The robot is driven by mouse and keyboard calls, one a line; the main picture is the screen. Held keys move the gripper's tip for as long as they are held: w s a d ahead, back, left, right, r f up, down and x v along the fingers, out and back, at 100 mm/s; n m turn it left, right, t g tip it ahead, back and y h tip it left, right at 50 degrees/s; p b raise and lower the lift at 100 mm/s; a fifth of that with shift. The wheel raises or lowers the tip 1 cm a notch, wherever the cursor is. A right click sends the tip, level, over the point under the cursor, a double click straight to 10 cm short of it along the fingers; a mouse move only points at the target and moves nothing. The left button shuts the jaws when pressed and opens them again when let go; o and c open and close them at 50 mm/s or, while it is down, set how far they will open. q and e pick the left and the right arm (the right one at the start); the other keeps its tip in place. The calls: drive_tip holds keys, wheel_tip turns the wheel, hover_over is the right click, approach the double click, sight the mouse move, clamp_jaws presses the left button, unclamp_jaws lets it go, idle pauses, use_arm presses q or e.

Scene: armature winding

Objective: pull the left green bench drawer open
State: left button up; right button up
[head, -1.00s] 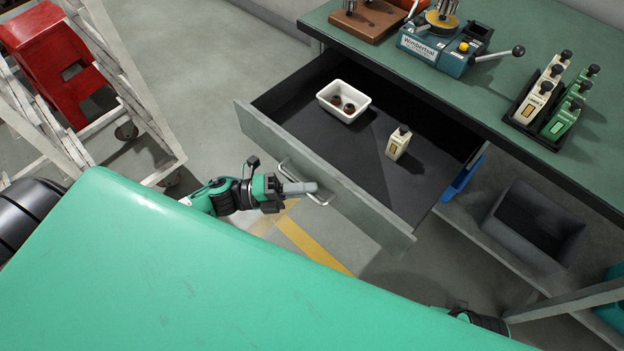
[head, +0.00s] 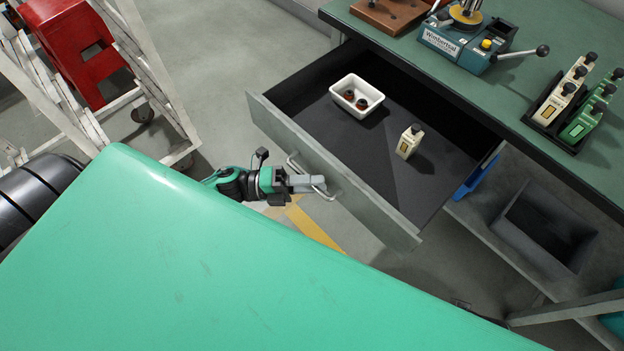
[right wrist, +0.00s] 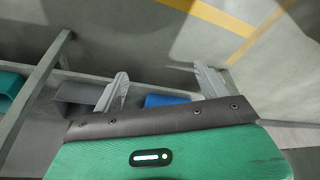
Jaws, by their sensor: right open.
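The left green bench drawer (head: 335,185) is pulled well out from under the bench top. Its black inside holds a white tray (head: 357,95) with small dark-red parts and a cream bottle (head: 409,141). A thin metal handle (head: 292,160) is on the drawer front. My left gripper (head: 310,183) is at this handle, its fingers overlapping the bar and apparently closed on it; the contact is partly hidden. My right gripper (right wrist: 162,84) is open and empty in the right wrist view, its fingers wide apart. My green body hides the lower left of the head view.
The green bench top (head: 400,50) bears a teal winding device (head: 465,45) and a rack of cream and green bottles (head: 575,105). A grey bin (head: 545,225) stands on the lower shelf. A red step (head: 65,45) and white frame stand at left. Floor is clear between.

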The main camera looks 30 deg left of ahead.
use_arm(q)
drive_tip(key=v, duration=1.4)
drive_tip(key=shift+b, duration=0.35)
use_arm(e)
drive_tip(key=shift+v, duration=0.85)
use_arm(q)
drive_tip(key=shift+w, duration=0.1)
use_arm(e)
drive_tip(key=shift+w, duration=0.25)
use_arm(q)
drive_tip(key=shift+d, duration=0.1)
